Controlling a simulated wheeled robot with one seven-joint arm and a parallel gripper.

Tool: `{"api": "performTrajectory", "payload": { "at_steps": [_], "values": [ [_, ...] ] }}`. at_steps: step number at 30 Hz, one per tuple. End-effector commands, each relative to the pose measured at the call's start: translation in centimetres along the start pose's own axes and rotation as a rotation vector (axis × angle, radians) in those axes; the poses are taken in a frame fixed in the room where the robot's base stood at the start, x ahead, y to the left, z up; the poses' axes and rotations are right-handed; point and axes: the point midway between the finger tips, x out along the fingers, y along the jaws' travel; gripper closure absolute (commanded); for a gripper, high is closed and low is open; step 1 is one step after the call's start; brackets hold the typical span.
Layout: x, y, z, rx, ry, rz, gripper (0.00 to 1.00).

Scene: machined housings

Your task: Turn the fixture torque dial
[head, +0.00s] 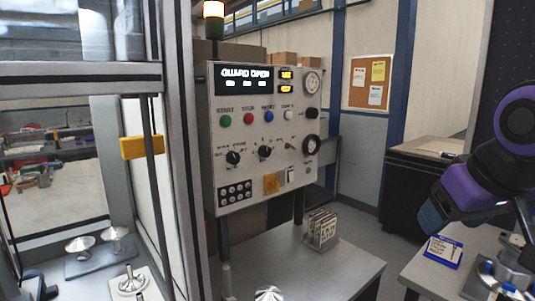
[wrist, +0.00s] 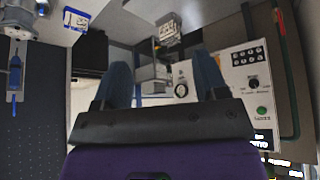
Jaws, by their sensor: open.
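A grey control panel (head: 255,180) stands at the centre of the head view. It carries several black knobs: one at lower left (head: 233,157), one at lower middle (head: 265,151), and a small one at right (head: 311,113). The labels are too small to tell which is the torque dial. My gripper (head: 430,217) is at the right, well away from the panel. In the wrist view its two blue fingers stand apart and empty, with the panel (wrist: 225,100) beyond them, upside down.
A metal table (head: 300,270) with a small card rack (head: 321,230) stands in front of the panel. A blue-edged card (head: 443,251) lies on the right bench. A framed machine enclosure with a yellow handle (head: 142,147) fills the left. A dark cabinet (head: 420,180) stands behind.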

Motion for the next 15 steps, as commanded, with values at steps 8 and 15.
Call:
{"api": "performTrajectory", "payload": {
  "at_steps": [8,15],
  "values": [
    [4.8,-0.8,-11.4,-0.159,0.248,0.022,0.34],
    [9.4,-3.4,-20.2,-0.312,0.483,0.008,0.34]
  ]
}}
